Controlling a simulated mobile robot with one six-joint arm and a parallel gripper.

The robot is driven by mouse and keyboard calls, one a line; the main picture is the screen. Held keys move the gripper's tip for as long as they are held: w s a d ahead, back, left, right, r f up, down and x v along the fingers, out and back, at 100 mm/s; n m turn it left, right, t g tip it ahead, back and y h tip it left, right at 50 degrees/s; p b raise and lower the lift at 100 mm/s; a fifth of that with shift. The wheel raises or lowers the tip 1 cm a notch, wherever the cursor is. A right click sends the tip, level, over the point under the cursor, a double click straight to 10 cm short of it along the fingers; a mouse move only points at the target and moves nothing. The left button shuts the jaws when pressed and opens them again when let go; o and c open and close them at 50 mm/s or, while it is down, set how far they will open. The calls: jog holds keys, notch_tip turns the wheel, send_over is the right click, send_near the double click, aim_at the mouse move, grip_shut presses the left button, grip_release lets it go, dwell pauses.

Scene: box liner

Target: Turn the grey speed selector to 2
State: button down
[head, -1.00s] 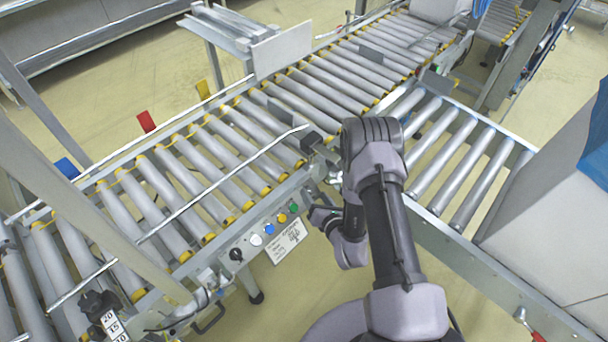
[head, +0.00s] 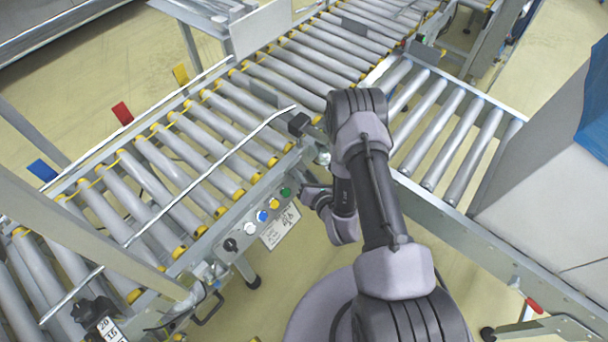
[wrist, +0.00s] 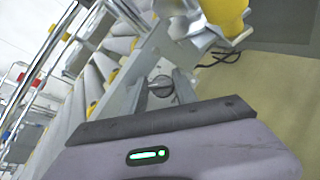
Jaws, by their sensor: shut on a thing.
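A small round grey knob, which I take for the speed selector (wrist: 160,86), shows in the wrist view between the two grey fingers of my gripper (wrist: 157,92). The fingers are shut on it. Its markings and pointer are too small and blurred to read. In the head view my gripper (head: 309,193) is at the conveyor's side, just right of the green button. The selector cannot be made out there.
A side panel carries a black knob (head: 231,244) and white (head: 250,228), blue (head: 262,216), yellow (head: 274,203) and green (head: 286,192) buttons. A label (head: 280,226) hangs beside them. Roller conveyors surround the arm. A black knob (head: 90,311) with a number scale is lower left.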

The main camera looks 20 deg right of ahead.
jog(key=m+h+p, duration=0.1)
jog(key=m, duration=0.2)
jog(key=m+g+h+p, duration=0.1)
jog(key=shift+w+a+r+m+h+p, duration=0.1)
jog(key=shift+a+r+m+h+p, duration=0.05)
jog(key=shift+r+m+h+p, duration=0.2)
jog(key=m+g+p, duration=0.1)
jog(key=m, duration=0.1)
jog(key=m+g+h, duration=0.1)
jog(key=m, duration=0.1)
jog(key=shift+f+h+p, duration=0.1)
jog(key=shift+h+p, duration=0.15)
jog(key=shift+p, duration=0.15)
jog(key=shift+f+m, duration=0.1)
jog(key=shift+m, duration=0.35)
jog(key=c, duration=1)
grip_release()
jog(key=shift+o, duration=0.2)
